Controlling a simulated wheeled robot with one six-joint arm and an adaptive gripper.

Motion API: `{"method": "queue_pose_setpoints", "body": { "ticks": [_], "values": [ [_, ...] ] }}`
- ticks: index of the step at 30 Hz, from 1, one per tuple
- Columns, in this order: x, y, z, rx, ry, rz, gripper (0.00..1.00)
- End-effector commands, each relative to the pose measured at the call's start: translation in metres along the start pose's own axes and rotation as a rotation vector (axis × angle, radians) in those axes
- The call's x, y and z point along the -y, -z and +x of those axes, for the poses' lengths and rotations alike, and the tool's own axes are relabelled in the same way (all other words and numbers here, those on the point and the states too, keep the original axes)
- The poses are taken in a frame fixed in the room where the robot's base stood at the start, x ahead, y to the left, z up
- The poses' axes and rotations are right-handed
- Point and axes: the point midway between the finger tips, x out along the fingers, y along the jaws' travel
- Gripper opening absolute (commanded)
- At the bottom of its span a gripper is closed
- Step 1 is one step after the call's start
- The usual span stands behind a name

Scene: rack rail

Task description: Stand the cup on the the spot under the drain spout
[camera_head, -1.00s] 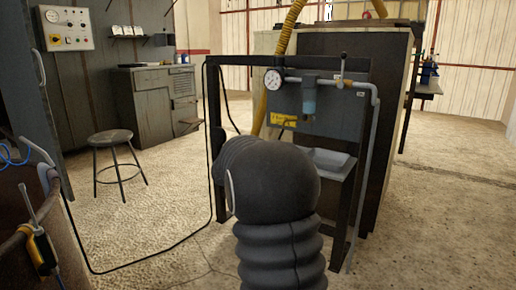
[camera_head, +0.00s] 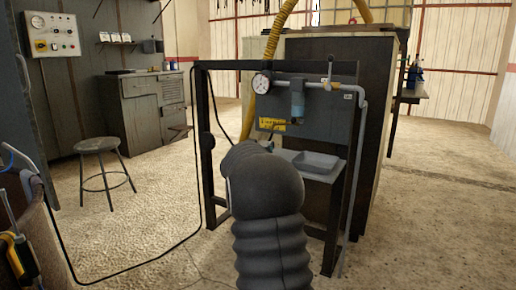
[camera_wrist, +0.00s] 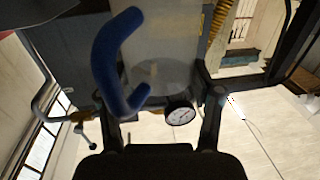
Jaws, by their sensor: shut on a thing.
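In the wrist view a cup with a curved blue handle (camera_wrist: 100,62) and a dim grey body (camera_wrist: 158,74) sits between the two fingers of my gripper (camera_wrist: 163,108). My gripper is shut on the cup. In the head view my dark arm hides the gripper and cup.
A round pressure gauge (camera_head: 262,83) sits left of the bowl and also shows in the wrist view (camera_wrist: 180,113). A grey pipe (camera_head: 359,160) runs down the rack's right side. A stool (camera_head: 97,145) stands left. A black hose lies on the open floor.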

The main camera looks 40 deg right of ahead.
Motion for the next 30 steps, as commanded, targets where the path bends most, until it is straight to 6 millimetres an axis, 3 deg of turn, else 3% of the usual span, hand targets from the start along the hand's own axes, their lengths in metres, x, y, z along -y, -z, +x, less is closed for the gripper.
{"method": "queue_pose_setpoints", "body": {
  "ticks": [21, 30],
  "values": [
    [-0.01, 0.0, 0.06, 0.0, -0.002, 0.0, 0.29],
    [-0.012, -0.002, 0.072, 0.0, -0.001, -0.001, 0.29]
  ]
}}
